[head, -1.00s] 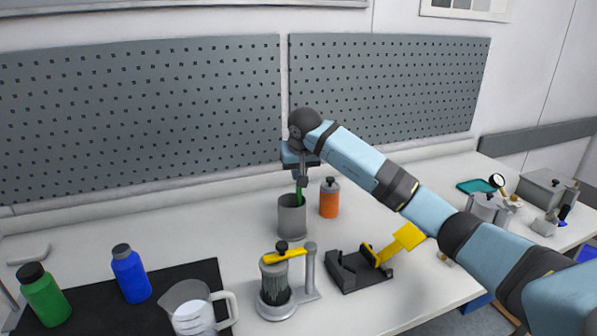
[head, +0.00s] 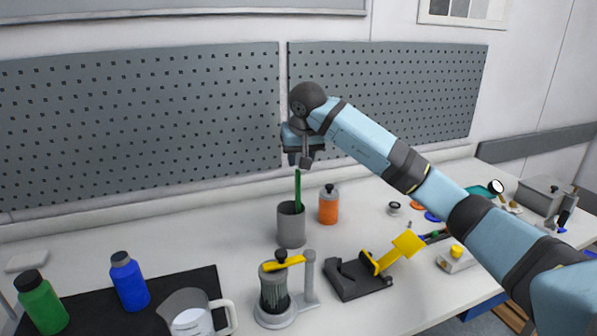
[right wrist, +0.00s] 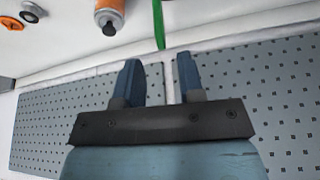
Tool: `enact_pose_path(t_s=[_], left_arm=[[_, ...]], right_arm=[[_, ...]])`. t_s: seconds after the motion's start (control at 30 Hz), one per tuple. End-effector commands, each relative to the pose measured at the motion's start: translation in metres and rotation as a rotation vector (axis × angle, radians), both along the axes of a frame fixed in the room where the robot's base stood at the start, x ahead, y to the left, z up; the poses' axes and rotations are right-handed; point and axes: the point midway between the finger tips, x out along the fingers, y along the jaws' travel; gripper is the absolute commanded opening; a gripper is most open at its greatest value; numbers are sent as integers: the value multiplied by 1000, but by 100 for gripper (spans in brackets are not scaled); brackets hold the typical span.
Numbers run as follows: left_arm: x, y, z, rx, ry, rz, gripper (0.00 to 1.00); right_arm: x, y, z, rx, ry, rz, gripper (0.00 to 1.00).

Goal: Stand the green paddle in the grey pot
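The green paddle (head: 298,190) stands upright in the grey pot (head: 291,226), its handle rising above the rim; its lower end is hidden inside. My right gripper (head: 303,163) is above the handle's top, apart from it. In the right wrist view the right gripper (right wrist: 158,75) has its two fingers spread with nothing between them, and the green handle (right wrist: 159,24) shows beyond the fingertips. The pot is not in the wrist view. My left gripper is not in view.
An orange bottle (head: 328,206) stands close to the right of the pot. In front are a drum with a yellow crank (head: 274,287) and a black stand with a yellow paddle (head: 408,243). Blue (head: 129,282) and green (head: 42,302) bottles and a jug (head: 192,315) stand at left.

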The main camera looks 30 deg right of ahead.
Motion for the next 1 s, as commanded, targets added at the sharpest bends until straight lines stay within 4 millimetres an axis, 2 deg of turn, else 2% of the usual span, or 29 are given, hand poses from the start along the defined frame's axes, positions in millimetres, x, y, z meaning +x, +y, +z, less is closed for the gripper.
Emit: enact_pose_path(t_s=[0.1, 0.23, 0.87, 1.0], left_arm=[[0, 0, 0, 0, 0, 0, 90], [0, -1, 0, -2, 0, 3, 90], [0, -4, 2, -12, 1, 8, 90], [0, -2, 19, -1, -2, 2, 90]], right_arm=[[-7, 3, 20, -1, -3, 1, 36], [-12, 4, 31, -1, -1, 0, 36], [-14, 5, 35, 0, 0, 1, 36], [-14, 5, 56, 0, 0, 0, 36]])
